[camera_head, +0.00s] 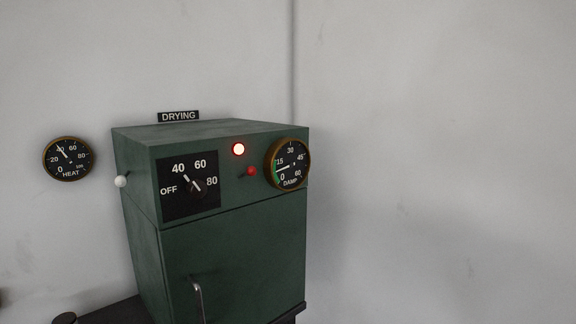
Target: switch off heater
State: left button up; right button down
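The heater is a dark green drying cabinet (240,240) with a DRYING sign (178,116) on top. Its black dial plate (170,205) is marked OFF, 40, 60 and 80. The dial's knob (192,183) has a pale pointer slanting up-left, roughly toward 40. A small red-tipped lever (251,171) sits below the lamp. A white ball knob (121,181) sticks out at the cabinet's left side. Neither of my grippers shows in this view.
A HEAT gauge (69,158) hangs on the wall at left, needle near 40. A DAMP gauge (288,165) on the cabinet's right reads low, in its green band. The lower door has a metal handle (197,296). The right side shows only bare wall.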

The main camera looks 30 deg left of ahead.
aim_at(251, 170)
jog(key=k+j, duration=0.1)
jog(key=j, duration=0.2)
jog(key=k+j, duration=0.15)
jog(key=j, duration=0.2)
jog(key=k+j, duration=0.1)
jog(key=j, duration=0.2)
jog(key=k+j, duration=0.15)
jog(key=j, duration=0.2)
jog(key=z, duration=0.05)
